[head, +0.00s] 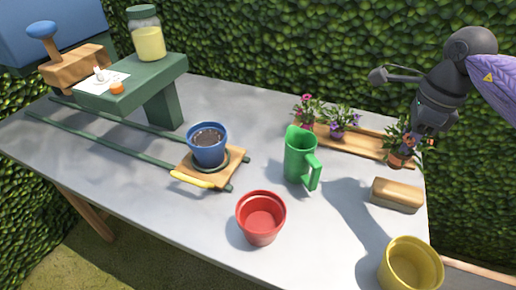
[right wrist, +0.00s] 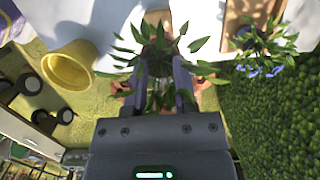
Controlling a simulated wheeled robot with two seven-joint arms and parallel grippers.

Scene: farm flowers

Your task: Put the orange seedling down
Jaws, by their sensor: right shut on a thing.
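The orange seedling (head: 402,144) has green leaves, small orange-red flowers and a terracotta pot. My right gripper (head: 414,131) is shut on it at the right end of the wooden tray (head: 368,147). The pot overlaps the tray's end in the head view; I cannot tell whether it touches. In the right wrist view, the seedling's leaves (right wrist: 150,42) spread around the fingers (right wrist: 162,84) and hide most of the pot. A pink-flowered plant (head: 307,108) and a purple-flowered plant (head: 338,121) stand on the tray. My left gripper is not in view.
A wooden-topped block (head: 398,194) and a yellow pot (head: 410,265) are near the right edge. A hedge is behind.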

